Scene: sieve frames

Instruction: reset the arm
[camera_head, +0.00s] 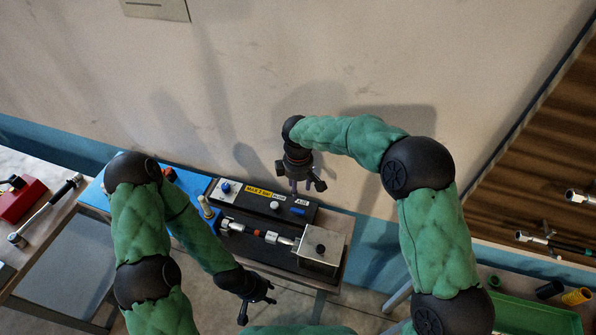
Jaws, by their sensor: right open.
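My right arm reaches in from the right, bent over the bench. Its gripper (300,182) points down, open and empty, above the back of the black fixture on the bench. My left arm comes in from the lower left and angles down to the right. Its gripper (257,302) hangs in front of the bench's near edge, with its fingertips apart and nothing seen between them.
The black fixture (232,199) carries knobs, a yellow label and a metal block (322,247). A blue board (92,195) lies left of it. A left table holds a red box (20,203) and a wrench (45,210). A green tray (535,315) and tool shelf (545,165) are at right.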

